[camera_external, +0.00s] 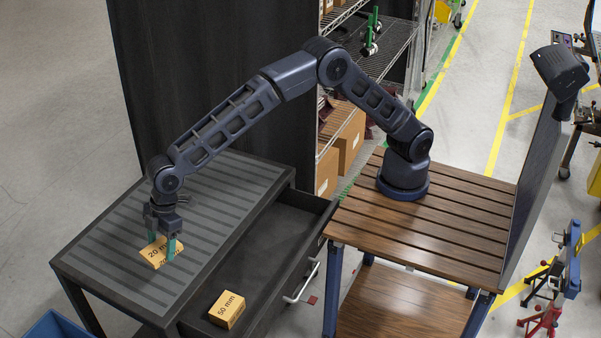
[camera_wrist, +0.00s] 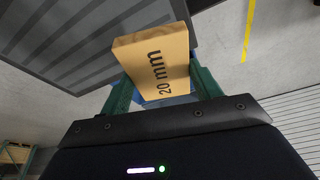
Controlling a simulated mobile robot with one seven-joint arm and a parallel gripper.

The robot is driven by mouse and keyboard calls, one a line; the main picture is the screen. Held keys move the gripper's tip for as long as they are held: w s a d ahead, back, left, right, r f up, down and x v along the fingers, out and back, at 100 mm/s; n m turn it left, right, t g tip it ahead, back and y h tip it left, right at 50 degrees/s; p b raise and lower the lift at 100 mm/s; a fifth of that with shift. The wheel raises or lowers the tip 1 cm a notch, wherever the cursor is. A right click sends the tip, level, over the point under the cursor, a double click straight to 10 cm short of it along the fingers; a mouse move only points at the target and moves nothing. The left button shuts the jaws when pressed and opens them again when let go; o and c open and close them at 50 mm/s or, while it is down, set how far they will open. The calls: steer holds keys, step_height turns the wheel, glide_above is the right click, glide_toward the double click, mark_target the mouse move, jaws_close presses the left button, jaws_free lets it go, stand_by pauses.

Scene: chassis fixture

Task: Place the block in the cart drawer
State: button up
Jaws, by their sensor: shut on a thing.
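My gripper (camera_external: 162,244) is shut on a tan block marked "20 mm" (camera_external: 153,254). Its green fingers grip the block from two sides over the near left part of the cart's ribbed top. I cannot tell whether the block touches the top. In the wrist view the 20 mm block (camera_wrist: 155,60) sits between the two fingers, tilted. The cart drawer (camera_external: 268,262) is pulled open on the right side of the cart. A second tan block, marked "50 mm" (camera_external: 227,310), lies inside the drawer at its near end.
The dark cart top (camera_external: 215,196) is otherwise bare. The drawer's middle and far parts are clear. A silver handle (camera_external: 302,283) sticks out from the drawer front. A wooden slatted table (camera_external: 450,225) carries my arm's base. A blue bin (camera_external: 55,326) is at the lower left.

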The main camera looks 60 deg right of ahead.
steer(key=s+d+f+m, duration=0.2)
steer(key=s+d+f, duration=0.2)
steer(key=s+d, duration=0.4)
steer(key=m+t+h, duration=0.1)
steer(key=m+t, duration=0.1)
steer(key=m, duration=0.2)
glide_above(261, 267)
step_height(261, 267, down, 5)
steer(key=f, duration=1.3)
steer(key=s+f, duration=0.1)
steer(key=f, duration=0.5)
steer(key=shift+d+f, duration=0.15)
steer(key=shift+d, duration=0.25)
steer(key=shift+f, duration=0.1)
steer(key=o, duration=1)
steer(key=v, duration=1.2)
steer(key=shift+w, duration=0.25)
